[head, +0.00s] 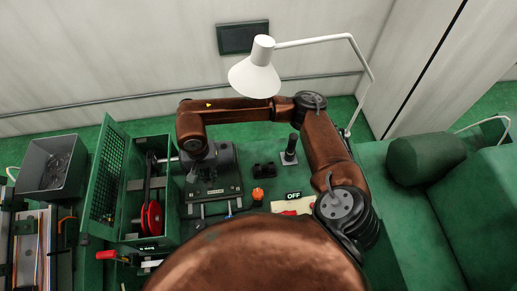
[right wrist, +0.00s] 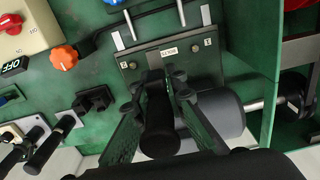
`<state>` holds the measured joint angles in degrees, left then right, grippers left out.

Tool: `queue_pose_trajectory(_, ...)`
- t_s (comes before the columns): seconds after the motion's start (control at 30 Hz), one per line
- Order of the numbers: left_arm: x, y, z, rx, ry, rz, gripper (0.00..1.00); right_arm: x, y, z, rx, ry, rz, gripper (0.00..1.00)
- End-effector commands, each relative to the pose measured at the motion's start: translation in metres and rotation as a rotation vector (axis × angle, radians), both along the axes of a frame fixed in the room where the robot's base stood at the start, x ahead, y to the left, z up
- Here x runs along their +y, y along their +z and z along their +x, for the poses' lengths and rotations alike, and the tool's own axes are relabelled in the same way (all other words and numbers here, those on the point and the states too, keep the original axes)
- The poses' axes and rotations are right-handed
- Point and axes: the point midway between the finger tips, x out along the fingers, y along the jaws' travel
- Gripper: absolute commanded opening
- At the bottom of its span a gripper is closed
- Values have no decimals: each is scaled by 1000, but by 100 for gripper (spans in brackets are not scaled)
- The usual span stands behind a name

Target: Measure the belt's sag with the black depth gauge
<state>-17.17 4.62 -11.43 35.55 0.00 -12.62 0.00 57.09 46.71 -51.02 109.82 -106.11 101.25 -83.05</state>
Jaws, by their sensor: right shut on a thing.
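My right gripper (head: 206,172) hangs over the dark motor plate (head: 222,192) on the green bench. In the right wrist view my right gripper (right wrist: 158,88) is shut on a black cylindrical handle (right wrist: 160,135), which points toward the camera. Its far end is hidden, and I cannot tell if it is the depth gauge or touches the plate. The dark belt (head: 146,190) runs down to a red pulley (head: 151,218) inside an open green housing. Another black handle (head: 291,145) stands upright on a small grey base. My left gripper is not in view.
A mesh door (head: 104,180) stands open at the housing's left. An orange knob (head: 258,194) and an OFF sign (head: 293,196) are right of the plate. A grey bin (head: 52,168) is at the far left. A white lamp (head: 255,75) overhangs the back.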

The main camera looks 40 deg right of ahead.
Motion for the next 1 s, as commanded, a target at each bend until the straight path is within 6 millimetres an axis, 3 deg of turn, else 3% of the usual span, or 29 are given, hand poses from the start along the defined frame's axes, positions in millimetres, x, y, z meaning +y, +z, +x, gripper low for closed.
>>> queue_pose_trajectory(0.03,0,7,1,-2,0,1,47,-24,-4,0,6,-164,-4,0)
queue_pose_trajectory(0.3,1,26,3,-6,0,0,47,-147,-30,-8,-1,-1039,-11,0)
queue_pose_trajectory(0.5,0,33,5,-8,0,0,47,-205,-37,-21,-3,-1420,-7,0)
queue_pose_trajectory(0.7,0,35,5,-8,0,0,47,-225,-38,-26,-3,-1550,-3,0)
queue_pose_trajectory(1.0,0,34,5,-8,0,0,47,-225,-38,-26,-4,-1557,-2,0)
